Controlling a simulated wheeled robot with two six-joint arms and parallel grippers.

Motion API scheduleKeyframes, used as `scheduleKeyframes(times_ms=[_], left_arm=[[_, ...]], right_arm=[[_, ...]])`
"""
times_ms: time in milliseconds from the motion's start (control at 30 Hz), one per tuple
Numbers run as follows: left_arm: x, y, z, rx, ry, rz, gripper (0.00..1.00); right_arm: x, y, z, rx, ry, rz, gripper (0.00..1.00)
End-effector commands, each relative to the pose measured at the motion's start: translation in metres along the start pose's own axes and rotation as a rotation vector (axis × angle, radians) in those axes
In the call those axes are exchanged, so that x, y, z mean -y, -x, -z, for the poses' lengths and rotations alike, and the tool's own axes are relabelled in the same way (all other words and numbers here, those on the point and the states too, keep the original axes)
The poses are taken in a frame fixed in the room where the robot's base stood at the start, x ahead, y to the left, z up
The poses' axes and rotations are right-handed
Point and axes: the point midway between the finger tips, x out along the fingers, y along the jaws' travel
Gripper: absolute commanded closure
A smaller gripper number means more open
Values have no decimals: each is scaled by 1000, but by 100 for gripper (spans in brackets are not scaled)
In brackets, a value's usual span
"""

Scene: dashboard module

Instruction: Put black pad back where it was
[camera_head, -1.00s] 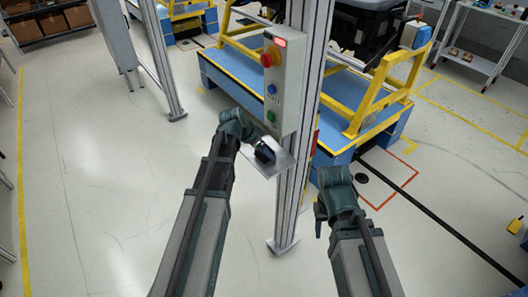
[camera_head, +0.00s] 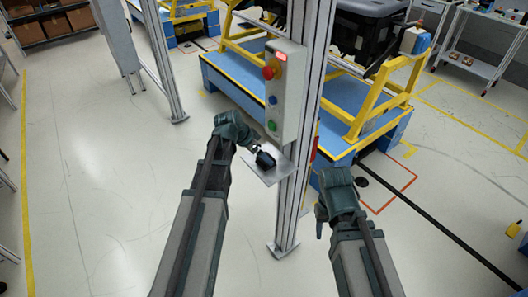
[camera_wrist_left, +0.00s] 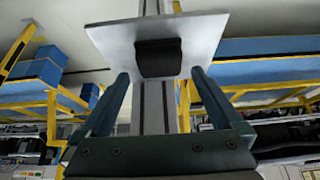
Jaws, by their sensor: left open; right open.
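The black pad (camera_wrist_left: 158,58) is a small dark block at the near edge of a pale metal plate (camera_wrist_left: 105,38) in the left wrist view. In the head view, the plate (camera_head: 258,178) juts out from the metal post, below the button box. A dark block on it appears to be the pad (camera_head: 266,161). My left gripper (camera_wrist_left: 160,78) is open, its fingers apart, with the pad ahead between the fingertips. No grip on the pad shows. My right gripper (camera_head: 320,222) is open and empty right of the post, away from the pad; its fingers are small here.
The grey button box (camera_head: 286,95) with red, blue and green buttons is on the post (camera_head: 295,200), just above the plate. A blue platform with a yellow frame (camera_head: 365,115) stands behind. The floor at left is clear.

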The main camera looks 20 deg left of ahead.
Motion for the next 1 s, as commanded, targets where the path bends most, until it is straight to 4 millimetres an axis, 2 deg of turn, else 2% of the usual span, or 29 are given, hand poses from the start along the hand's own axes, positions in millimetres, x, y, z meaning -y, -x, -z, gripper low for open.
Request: scheduleKeyframes(times_ms=[33, 333, 500, 700, 767, 833, 1000], left_arm=[[-1, 16, 3, 0, 2, 1, 0], [-1, 67, 3, 0, 2, -1, 0], [-1, 81, 1, 0, 0, -1, 0], [-5, 80, 0, 7, 2, -5, 0], [-19, 77, 1, 30, 9, -17, 0], [-48, 71, 1, 82, 30, -38, 0], [-142, 62, -12, 292, 121, -52, 0]], right_arm=[[-2, 16, -1, 0, 0, 0, 50], [-6, 59, -4, 0, 0, 0, 50], [-7, 70, -4, 0, 0, 0, 50], [-7, 70, -4, 0, 0, 0, 50], [-7, 70, -4, 0, 0, 0, 50], [-7, 70, -4, 0, 0, 0, 50], [-7, 70, -4, 0, 0, 0, 50]])
